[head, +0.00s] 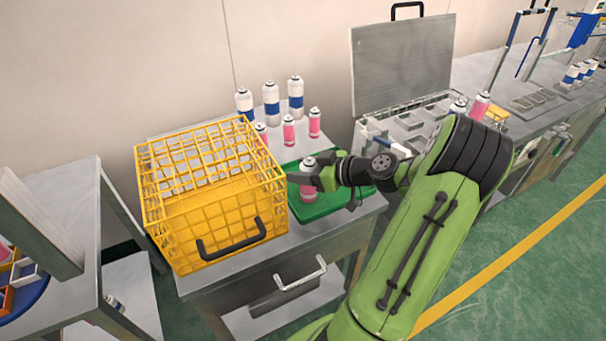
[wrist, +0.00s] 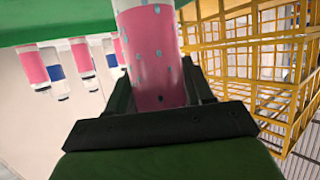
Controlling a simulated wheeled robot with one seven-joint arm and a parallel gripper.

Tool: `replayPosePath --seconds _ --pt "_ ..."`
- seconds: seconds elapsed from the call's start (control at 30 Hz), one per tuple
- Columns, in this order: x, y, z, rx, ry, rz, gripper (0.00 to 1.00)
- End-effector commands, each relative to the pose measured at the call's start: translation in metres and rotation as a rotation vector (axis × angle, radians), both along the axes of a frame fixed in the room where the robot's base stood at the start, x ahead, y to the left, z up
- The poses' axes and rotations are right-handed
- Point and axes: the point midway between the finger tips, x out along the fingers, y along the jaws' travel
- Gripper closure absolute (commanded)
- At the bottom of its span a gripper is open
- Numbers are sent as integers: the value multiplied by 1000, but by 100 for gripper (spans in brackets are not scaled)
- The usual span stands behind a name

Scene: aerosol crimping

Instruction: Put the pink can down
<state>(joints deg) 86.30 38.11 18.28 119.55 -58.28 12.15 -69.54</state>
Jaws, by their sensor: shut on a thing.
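The pink can (head: 308,193) is upright in my gripper (head: 309,179), over the green mat (head: 325,206) on the metal table. Its white top shows above the fingers and its pink lower body below them. In the wrist view the pink can (wrist: 148,45), speckled with light spots, stands between the fingers of my gripper (wrist: 155,88), which are shut on it. The can's base is cut off at that picture's top edge. I cannot tell whether the base touches the mat. The green mat (wrist: 60,27) also shows in the wrist view.
A yellow wire crate (head: 215,205) stands close to the left of the can. Several pink cans (head: 289,131) and taller white-and-blue cans (head: 271,104) stand behind. An open metal case (head: 402,68) is at the right. Bare mat shows in front of and right of the can.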

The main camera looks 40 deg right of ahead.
Motion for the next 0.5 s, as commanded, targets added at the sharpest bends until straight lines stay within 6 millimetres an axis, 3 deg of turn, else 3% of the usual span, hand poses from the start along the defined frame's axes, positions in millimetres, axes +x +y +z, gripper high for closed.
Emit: replayPosePath --seconds 0.37,0.4,0.5 --pt "0 0 -8 -1 -2 1 84" --pt "0 0 -7 -1 0 0 43" --pt "0 0 -6 -1 -1 0 27"
